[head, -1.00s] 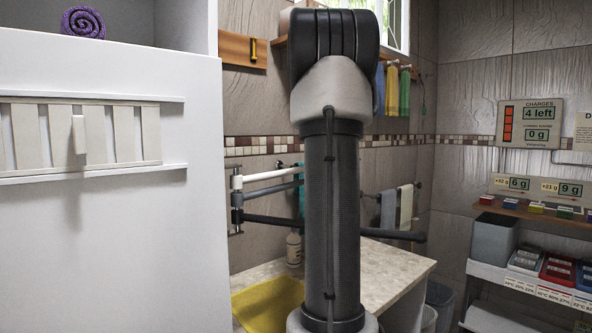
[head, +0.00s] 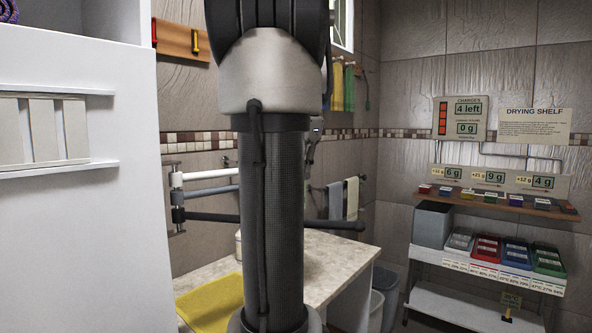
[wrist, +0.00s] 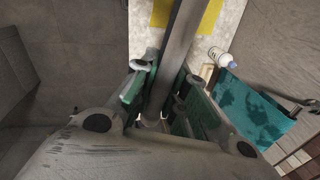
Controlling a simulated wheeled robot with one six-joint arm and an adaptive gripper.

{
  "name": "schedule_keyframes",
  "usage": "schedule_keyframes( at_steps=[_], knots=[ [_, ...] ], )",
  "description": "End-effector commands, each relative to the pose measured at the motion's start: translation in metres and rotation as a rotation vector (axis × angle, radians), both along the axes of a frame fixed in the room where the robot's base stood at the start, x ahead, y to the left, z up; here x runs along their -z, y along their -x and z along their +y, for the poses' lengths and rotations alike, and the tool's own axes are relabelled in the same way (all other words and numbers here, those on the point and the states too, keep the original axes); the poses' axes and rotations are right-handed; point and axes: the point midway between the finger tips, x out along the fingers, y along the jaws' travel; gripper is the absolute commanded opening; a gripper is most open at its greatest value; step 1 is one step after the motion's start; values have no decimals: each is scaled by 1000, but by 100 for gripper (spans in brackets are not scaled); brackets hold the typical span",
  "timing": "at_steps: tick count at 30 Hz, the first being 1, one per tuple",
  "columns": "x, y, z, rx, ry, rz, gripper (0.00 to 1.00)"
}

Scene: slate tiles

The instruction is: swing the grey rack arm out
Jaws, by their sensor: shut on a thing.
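The wall rack (head: 177,198) carries a white arm (head: 207,174), the grey rack arm (head: 210,189) and a dark arm (head: 212,216). The grey arm runs right from the rack post, just under the white one, and passes behind my column. The dark arm is lowest and shows again right of the column. In the wrist view, my gripper (wrist: 163,97) has its green-padded jaws on both sides of a grey bar (wrist: 182,38), which looks like the grey rack arm. The column hides my gripper in the head view.
A counter (head: 312,262) with a yellow cloth (head: 212,303) lies below the rack. A teal towel (wrist: 250,105) and a white bottle (wrist: 220,57) are right of the bar. A white cabinet (head: 110,240) stands close on the left. Shelves (head: 480,262) stand at right.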

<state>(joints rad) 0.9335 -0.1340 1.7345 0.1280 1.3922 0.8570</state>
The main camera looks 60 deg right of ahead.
Motion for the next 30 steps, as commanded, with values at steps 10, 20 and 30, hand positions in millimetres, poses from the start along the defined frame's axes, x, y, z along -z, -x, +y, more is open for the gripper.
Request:
schedule_keyframes(
  at_steps=[10, 20, 30],
  knots=[
    [-1, 0, 0, -1, 2, -2, 35],
    [-3, 0, 0, -1, 2, -2, 35],
    [-66, 12, 2, 0, 4, -3, 35]
  ],
)
